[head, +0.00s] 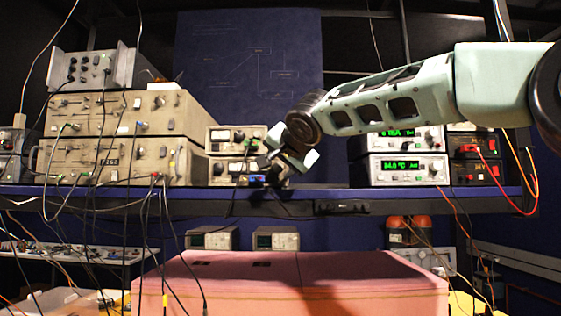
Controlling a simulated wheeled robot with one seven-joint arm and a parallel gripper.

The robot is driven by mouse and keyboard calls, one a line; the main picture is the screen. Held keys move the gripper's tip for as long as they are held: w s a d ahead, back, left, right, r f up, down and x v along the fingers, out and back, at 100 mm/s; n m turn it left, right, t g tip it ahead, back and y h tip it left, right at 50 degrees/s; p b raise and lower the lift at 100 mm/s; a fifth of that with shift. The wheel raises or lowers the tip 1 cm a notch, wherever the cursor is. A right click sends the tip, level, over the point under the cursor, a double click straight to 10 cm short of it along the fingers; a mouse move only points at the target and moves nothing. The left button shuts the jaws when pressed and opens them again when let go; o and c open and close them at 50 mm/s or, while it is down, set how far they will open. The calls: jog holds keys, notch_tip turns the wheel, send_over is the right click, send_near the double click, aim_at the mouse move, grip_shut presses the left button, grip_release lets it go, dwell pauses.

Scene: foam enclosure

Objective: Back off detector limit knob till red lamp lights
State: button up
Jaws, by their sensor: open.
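My gripper (271,163) is at the middle of the shelf, at the end of my pale green arm, and points down and left. It is open, with nothing seen between its fingers. It is just in front of the right side of two small stacked meter units, an upper one (222,136) and a lower one (218,171). The gripper hides part of their right-hand controls. I cannot tell which unit is the detector, or which knob is the limit knob. I see no lit red lamp on these two units.
Large beige instruments (115,160) with hanging cables stand on the left. A blue shelf edge (400,198) runs below my gripper. A pink foam block (290,285) lies in front.

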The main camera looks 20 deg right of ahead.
grip_shut()
jog(key=shift+a, duration=0.1)
jog(key=n, duration=0.1)
jog(key=n+g+h, duration=0.1)
jog(key=shift+a+r+n, duration=0.1)
jog(key=shift+a+n, duration=0.05)
jog(key=shift+n, duration=0.15)
jog(key=shift+w+a+n+g+h+p, duration=0.1)
jog(key=shift+n+g+h+p, duration=0.3)
jog(key=shift+n+h, duration=0.8)
grip_release()
